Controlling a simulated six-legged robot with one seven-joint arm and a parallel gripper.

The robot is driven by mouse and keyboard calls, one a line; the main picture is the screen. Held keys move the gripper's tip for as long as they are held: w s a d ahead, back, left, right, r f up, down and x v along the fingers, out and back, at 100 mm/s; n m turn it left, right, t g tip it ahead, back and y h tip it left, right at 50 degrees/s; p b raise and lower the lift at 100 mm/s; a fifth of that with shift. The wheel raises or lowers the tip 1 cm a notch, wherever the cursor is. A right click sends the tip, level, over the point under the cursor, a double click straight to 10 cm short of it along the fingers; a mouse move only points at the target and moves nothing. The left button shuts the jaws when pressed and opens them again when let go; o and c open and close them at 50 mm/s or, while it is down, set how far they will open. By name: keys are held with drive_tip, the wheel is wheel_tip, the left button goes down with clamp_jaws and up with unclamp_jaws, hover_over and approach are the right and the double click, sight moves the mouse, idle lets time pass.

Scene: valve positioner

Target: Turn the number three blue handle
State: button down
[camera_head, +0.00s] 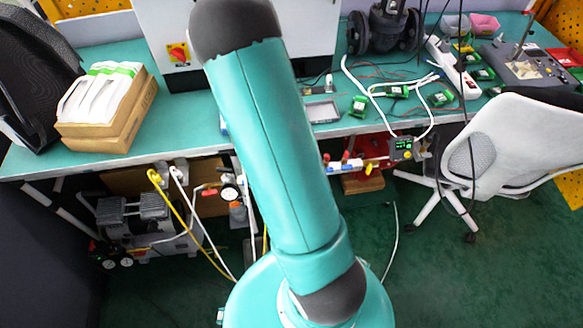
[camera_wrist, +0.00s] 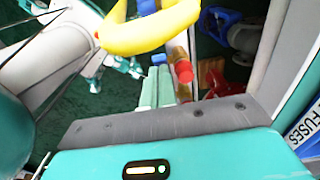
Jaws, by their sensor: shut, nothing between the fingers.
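In the wrist view, a blue handle-like part (camera_wrist: 220,21) shows at the top right of centre, against dark surroundings. A second bit of blue (camera_wrist: 147,6) shows at the top edge by a thick yellow curved piece (camera_wrist: 150,36). No number is readable on either. My gripper (camera_wrist: 158,68) appears as pale teal fingers side by side, shut and empty, apart from the right-hand blue part in the picture. A red knob (camera_wrist: 184,72) shows just right of the fingertips. In the head view my arm hides the gripper; a small blue part (camera_head: 333,169) is on the pipework under the bench.
The teal bench (camera_head: 190,110) carries a box of papers (camera_head: 105,105) and electronics. A white chair (camera_head: 500,150) stands at the right. A compressor (camera_head: 145,225) and hoses lie under the bench at the left. A "FUSES" label (camera_wrist: 305,128) is at the wrist view's right edge.

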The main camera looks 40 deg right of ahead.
drive_tip(key=shift+w+a+g+h, duration=0.15)
drive_tip(key=shift+a+g+h, duration=0.15)
drive_tip(key=shift+g+h, duration=0.15)
drive_tip(key=shift+w+a, duration=0.1)
drive_tip(key=shift+w+a+f, duration=0.45)
drive_tip(key=shift+w+a, duration=0.15)
drive_tip(key=shift+a, duration=0.25)
drive_tip(key=shift+a+f, duration=0.1)
idle(0.5)
drive_tip(key=shift+r, duration=0.85)
